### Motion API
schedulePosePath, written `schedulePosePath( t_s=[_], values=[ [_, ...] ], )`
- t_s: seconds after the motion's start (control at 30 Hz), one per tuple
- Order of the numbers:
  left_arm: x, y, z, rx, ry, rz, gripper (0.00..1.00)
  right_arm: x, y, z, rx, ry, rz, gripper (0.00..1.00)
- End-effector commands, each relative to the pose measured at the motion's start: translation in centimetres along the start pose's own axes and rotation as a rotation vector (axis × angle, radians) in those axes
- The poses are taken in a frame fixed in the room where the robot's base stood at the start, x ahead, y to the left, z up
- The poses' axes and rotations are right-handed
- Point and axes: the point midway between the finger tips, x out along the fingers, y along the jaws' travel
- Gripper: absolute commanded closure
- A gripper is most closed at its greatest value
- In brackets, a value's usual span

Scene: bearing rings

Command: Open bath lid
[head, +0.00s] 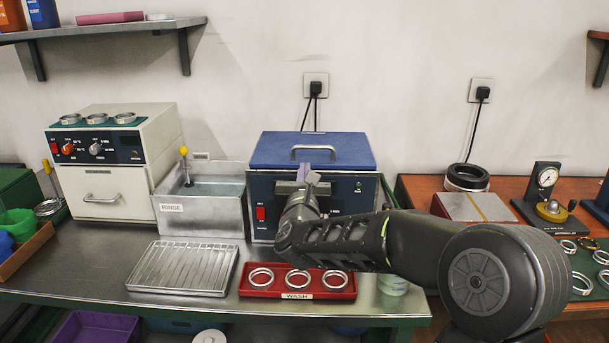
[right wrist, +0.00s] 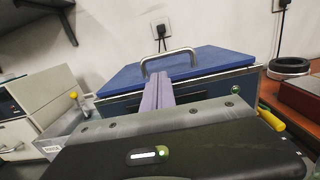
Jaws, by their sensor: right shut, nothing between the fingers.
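The bath (head: 362,200) is a dark blue box with a red switch on its front, in the middle of the bench. Its blue lid (head: 262,153) is closed flat on top, with a metal handle (head: 313,153) near the front edge. The lid (right wrist: 215,61) and handle (right wrist: 168,58) also show in the right wrist view. My right gripper (head: 308,174) is in front of the bath, just below the handle. Its fingers (right wrist: 158,92) are shut and empty, pointing toward the lid; contact with the handle cannot be made out. My left gripper is not in view.
Left of the bath stands a metal rinse tank (head: 205,213), then a cream oven (head: 110,165) with rings on top. In front lie a wire rack (head: 183,268) and a red wash tray (head: 258,291) holding three rings. My right arm crosses the bench's right part.

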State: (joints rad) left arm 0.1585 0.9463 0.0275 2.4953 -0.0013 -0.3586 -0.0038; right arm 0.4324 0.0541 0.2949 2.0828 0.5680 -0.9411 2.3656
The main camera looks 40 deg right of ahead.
Motion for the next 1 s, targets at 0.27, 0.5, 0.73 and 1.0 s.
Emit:
schedulePosePath(
  t_s=[0.27, 0.5, 0.73, 1.0],
  values=[
    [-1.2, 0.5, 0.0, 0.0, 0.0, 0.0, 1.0, 4.5, 0.0, 0.1, 0.001, 0.002, -0.001, 1.0],
    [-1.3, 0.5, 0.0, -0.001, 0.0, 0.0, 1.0, 5.7, 0.0, 0.0, 0.0, 0.0, 0.0, 1.0],
    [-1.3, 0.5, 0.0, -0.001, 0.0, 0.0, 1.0, 5.7, 0.0, 0.0, -0.001, 0.0, 0.0, 1.0],
    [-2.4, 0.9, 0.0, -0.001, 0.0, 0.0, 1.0, 5.8, 0.0, 0.9, 0.0, 0.021, 0.0, 1.0]
  ],
)
